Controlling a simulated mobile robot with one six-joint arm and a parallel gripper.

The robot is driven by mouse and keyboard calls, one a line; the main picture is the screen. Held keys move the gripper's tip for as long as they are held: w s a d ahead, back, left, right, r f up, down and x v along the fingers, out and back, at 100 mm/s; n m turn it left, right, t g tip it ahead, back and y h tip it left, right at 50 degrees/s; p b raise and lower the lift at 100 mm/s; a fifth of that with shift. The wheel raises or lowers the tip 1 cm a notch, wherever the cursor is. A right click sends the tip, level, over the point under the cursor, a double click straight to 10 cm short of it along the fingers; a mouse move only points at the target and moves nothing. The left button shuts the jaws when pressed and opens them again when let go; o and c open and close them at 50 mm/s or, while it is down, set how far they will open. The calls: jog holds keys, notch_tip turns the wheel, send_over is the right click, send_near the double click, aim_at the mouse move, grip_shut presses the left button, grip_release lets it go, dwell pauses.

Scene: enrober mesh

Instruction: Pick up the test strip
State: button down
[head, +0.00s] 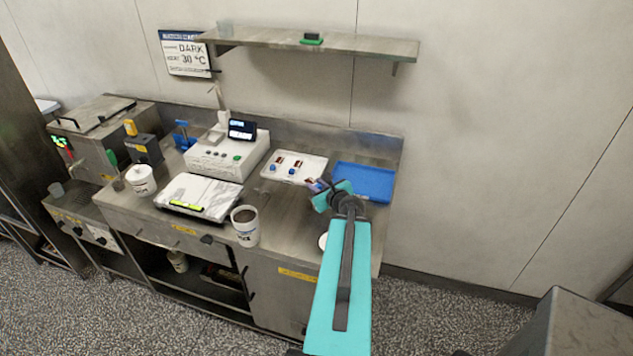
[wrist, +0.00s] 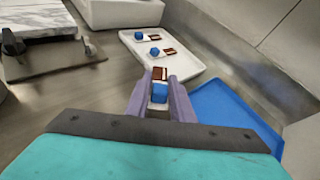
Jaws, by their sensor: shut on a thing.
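My gripper (wrist: 160,92) is shut on a test strip (wrist: 160,74), with a blue grip block and a white and dark brown end showing between the purple fingers in the wrist view. In the head view my gripper (head: 317,187) is above the bench, near the gap between the white tray and the blue tray. Two more strips with blue blocks lie in the white tray (wrist: 185,65): one strip (wrist: 166,51) nearer and one strip (wrist: 150,37) farther. The white tray also shows in the head view (head: 312,164).
The blue tray (head: 370,183) lies empty at the bench's right end. A white machine with a display (head: 225,160) and a marble slab (head: 200,193) stand left of the white tray. A white tub (head: 245,228) of brown contents stands at the front edge. A shelf (head: 330,43) hangs above.

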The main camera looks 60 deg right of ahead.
dwell(0.9)
jog(key=shift+t, duration=0.3)
jog(key=shift+w+a+r+y, duration=0.2)
jog(key=shift+w+r+y, duration=0.1)
jog(key=shift+w+r, duration=0.25)
jog(key=shift+s+a+r+t+p, duration=0.1)
jog(key=shift+r+t+p, duration=0.25)
jog(key=shift+t+p, duration=0.1)
jog(key=shift+s+r+m+p, duration=0.1)
jog(key=shift+s+m+p, duration=0.2)
jog(key=shift+m+p, duration=0.1)
jog(key=shift+s+d+f+m+t+h+p, duration=0.2)
jog(key=shift+s+f+m+h, duration=0.1)
jog(key=shift+s, duration=0.2)
jog(key=shift+s+d+f+m+t+h+p, duration=0.1)
jog(key=shift+s+d+f+m+h+p, duration=0.15)
jog(key=shift+s, duration=0.2)
jog(key=shift+w+d+f+b, duration=0.3)
jog(key=shift+w+b, duration=0.05)
jog(key=shift+b, duration=1.85)
jog(key=w+d+b, duration=0.1)
jog(key=b, duration=0.7)
jog(key=shift+d+b, duration=0.2)
jog(key=shift+b, duration=0.15)
